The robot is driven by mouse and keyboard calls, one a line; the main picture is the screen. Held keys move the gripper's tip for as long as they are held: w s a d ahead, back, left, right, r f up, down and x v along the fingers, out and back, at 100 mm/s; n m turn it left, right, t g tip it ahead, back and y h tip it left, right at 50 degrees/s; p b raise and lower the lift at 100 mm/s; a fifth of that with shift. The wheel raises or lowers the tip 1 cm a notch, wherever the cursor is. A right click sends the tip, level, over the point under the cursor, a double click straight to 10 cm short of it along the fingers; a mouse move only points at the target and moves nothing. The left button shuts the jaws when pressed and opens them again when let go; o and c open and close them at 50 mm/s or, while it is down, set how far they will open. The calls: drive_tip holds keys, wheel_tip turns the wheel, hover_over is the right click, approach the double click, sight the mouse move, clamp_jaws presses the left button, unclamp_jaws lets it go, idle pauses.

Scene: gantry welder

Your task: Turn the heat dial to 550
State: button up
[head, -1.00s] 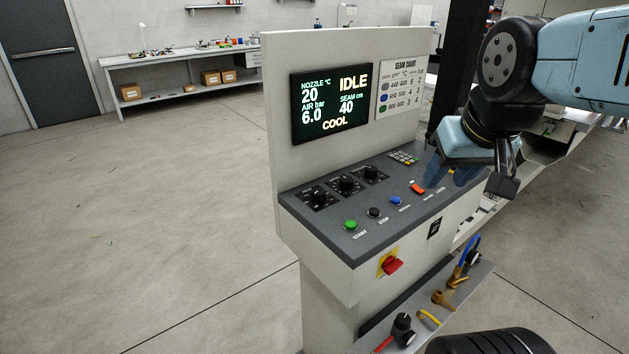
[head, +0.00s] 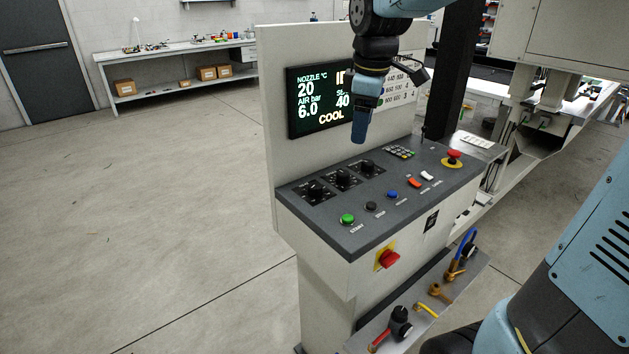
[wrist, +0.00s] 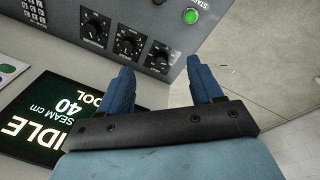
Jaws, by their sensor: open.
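Three black dials sit in a row on the console's sloping panel: a left one (head: 315,190), a middle one (head: 342,178) and a right one (head: 367,168). Their labels are too small to read, so I cannot tell which is heat. The wrist view shows the same row upside down, with the left dial (wrist: 160,56) nearest the green button. My gripper (head: 360,132) hangs above the panel in front of the display, touching no dial. In the wrist view its blue fingers (wrist: 161,72) are apart and empty. The display (head: 313,112) reads nozzle 20, air 6.0, COOL.
Green (head: 347,218), black and blue buttons line the panel's front edge. A keypad (head: 399,152), rocker switches and a red emergency stop (head: 453,155) lie to the right. A red rotary switch (head: 389,259) is on the front face. Open floor lies left.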

sight(315, 185)
drive_tip(key=w+a+f+n+g, duration=0.2)
drive_tip(key=w+a+f+n, duration=0.4)
drive_tip(key=w+a+n, duration=0.25)
drive_tip(key=shift+m, duration=0.45)
drive_tip(key=f, duration=1.3)
drive_tip(key=shift+a+f, duration=0.1)
drive_tip(key=shift+a, duration=0.1)
drive_tip(key=shift+c, duration=0.5)
drive_tip(key=c, duration=1)
drive_tip(key=shift+o, duration=0.2)
